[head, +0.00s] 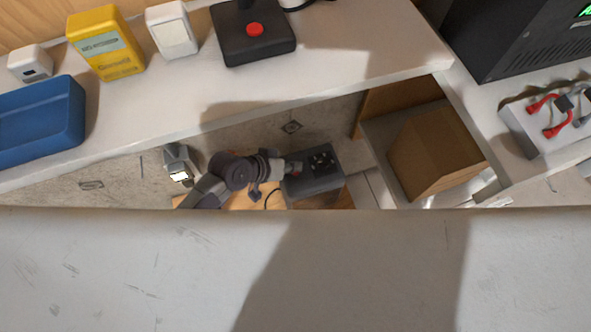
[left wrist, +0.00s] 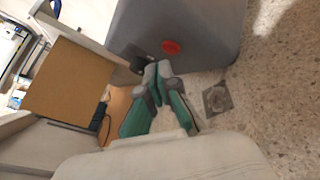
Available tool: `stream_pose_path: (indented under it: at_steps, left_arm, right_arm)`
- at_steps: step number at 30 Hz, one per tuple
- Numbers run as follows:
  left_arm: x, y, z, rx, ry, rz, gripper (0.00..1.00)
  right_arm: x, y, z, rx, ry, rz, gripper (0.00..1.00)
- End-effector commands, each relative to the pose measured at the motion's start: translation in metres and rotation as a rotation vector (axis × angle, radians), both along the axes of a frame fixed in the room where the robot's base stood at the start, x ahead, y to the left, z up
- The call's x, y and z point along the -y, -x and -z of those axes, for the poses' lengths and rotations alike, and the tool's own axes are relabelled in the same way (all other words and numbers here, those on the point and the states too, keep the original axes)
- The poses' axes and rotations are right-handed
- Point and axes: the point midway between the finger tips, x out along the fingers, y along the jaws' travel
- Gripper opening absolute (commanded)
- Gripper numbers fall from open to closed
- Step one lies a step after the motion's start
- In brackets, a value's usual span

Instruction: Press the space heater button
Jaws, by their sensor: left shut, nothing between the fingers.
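The space heater (head: 318,180) is a dark grey box on the floor below the bench, with its red button (head: 297,168) on the side facing my left gripper. It fills the top of the left wrist view as a grey body (left wrist: 195,22) with the round red button (left wrist: 171,46) and a dark knob beside it. My left gripper (head: 284,170) is shut and empty, close to the button side of the heater. In the left wrist view its fingertips (left wrist: 158,69) are just below the button; I cannot tell whether they touch the heater. My right gripper is not in view.
A cardboard box (head: 430,150) stands right of the heater; it also shows in the left wrist view (left wrist: 68,80). The white bench (head: 340,60) above holds a black joystick with a red button (head: 253,32), a yellow box (head: 106,42) and a blue tray (head: 40,122). A floor drain (left wrist: 217,98) lies nearby.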

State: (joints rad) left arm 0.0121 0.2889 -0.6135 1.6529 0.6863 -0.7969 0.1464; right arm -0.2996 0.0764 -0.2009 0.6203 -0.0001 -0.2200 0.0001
Motion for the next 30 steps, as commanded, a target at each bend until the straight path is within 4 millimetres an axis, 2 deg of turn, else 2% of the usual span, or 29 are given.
stream_pose_path:
  at_steps: [30]
  left_arm:
    - [-0.0001, 0.0001, 0.0020, -0.001, 0.000, 0.001, 0.00]
  right_arm:
    - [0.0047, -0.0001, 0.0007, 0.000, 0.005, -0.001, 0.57]
